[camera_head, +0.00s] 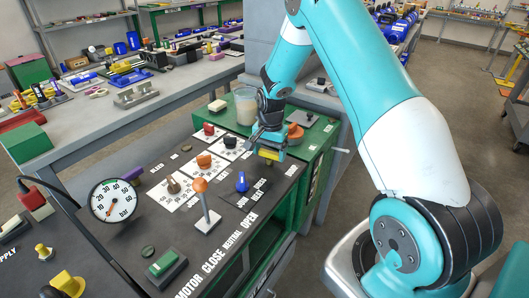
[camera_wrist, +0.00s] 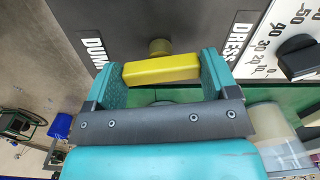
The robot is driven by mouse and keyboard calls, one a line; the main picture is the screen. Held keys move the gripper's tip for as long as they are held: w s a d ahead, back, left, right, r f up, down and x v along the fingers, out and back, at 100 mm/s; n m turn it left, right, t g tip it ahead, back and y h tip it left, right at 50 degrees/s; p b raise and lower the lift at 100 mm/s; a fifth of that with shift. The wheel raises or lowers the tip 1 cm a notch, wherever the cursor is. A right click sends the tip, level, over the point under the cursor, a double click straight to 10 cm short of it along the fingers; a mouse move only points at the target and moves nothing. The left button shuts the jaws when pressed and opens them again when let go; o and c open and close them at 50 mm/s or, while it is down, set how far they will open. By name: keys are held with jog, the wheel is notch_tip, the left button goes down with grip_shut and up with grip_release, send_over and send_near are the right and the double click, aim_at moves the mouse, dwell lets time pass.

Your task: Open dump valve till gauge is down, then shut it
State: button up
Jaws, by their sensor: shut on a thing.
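The dump valve's yellow bar handle (camera_head: 269,154) sits at the far right of the dark cart panel. In the wrist view the handle (camera_wrist: 161,70) lies nearly crosswise, slightly tilted, on a short round stem, beside a partly visible label starting "DUM". My gripper (camera_wrist: 165,78) is shut on the handle, one teal finger at each end. In the head view my gripper (camera_head: 268,140) reaches the handle from behind and partly hides it. The round white gauge (camera_head: 113,200) stands at the panel's left; its needle points towards the lower part of the dial, but the exact reading is too small to tell.
An orange-knobbed lever (camera_head: 203,198), a blue knob (camera_head: 242,182) and dial knobs share the panel. A black knob (camera_wrist: 298,58) stands right of my gripper in the wrist view. A jar (camera_head: 246,104) stands behind on the green top.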

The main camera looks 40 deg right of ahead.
aim_at(271, 153)
jog(key=shift+s+d+f+m, duration=0.1)
jog(key=shift+s+f+m, duration=0.05)
jog(key=shift+s+m, duration=0.2)
dwell(0.3)
jog(key=o, duration=0.8)
jog(key=shift+d, duration=0.1)
jog(key=shift+w, duration=0.15)
jog(key=shift+w+r, duration=0.15)
jog(key=shift+r, duration=0.45)
notch_tip(271, 153, up, 16)
jog(key=shift+r+b, duration=0.25)
jog(key=shift+b, duration=0.2)
